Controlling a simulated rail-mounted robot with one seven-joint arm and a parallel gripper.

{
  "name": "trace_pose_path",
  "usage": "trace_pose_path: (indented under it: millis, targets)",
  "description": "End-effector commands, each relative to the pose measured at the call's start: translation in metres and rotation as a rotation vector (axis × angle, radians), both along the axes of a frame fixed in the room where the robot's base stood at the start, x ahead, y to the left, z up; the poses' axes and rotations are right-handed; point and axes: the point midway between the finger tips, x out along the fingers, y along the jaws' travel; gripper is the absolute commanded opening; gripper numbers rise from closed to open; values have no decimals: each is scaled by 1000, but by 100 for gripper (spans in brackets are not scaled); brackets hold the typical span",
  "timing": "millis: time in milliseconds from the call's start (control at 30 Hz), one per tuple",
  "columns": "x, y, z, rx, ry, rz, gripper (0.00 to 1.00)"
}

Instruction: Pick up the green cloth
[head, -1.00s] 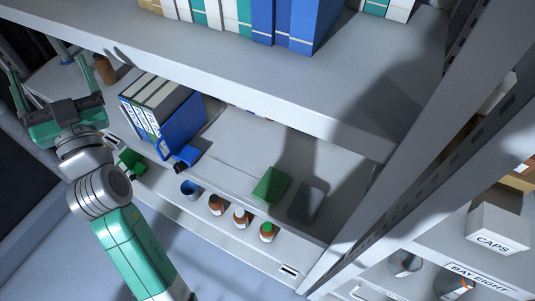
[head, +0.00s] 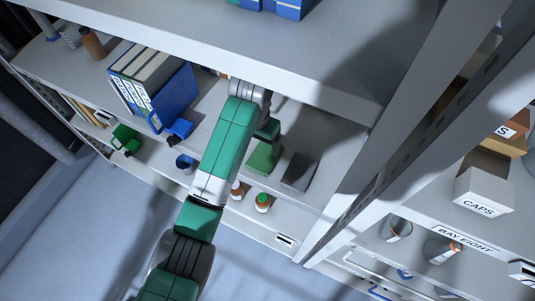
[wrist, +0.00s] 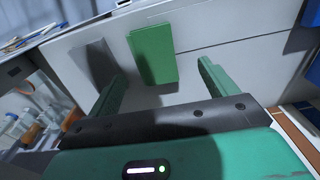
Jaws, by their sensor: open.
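The green cloth (head: 264,158) lies as a flat folded rectangle on the middle shelf, next to a grey flat piece. In the wrist view the green cloth (wrist: 153,53) shows ahead of and between my fingers. My gripper (wrist: 160,72) is open and empty, its two green fingers spread wider than the cloth and apart from it. In the head view my arm reaches onto the shelf and hides most of the gripper; one green finger part shows just above the cloth.
The grey flat piece (head: 298,171) is close beside the cloth. Binders (head: 150,90) and a blue cup (head: 185,163) are to the left. The upper shelf (head: 300,75) overhangs; a post (head: 370,170) stands at right.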

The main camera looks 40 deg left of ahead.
Motion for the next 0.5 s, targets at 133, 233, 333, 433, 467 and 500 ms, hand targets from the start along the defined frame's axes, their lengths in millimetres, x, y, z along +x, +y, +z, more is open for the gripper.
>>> trace_pose_path:
  millis: [133,233,333,433,467,500]
  targets:
    - [-7,-3,-3,-8,47,1,85]
    - [-6,-4,-10,-9,44,0,85]
    - [-6,-4,-23,-8,43,0,85]
    - [-5,-4,-29,-8,41,-1,85]
    - [-5,-4,-30,-7,41,-1,85]
    - [-5,-5,-33,-8,41,-1,85]
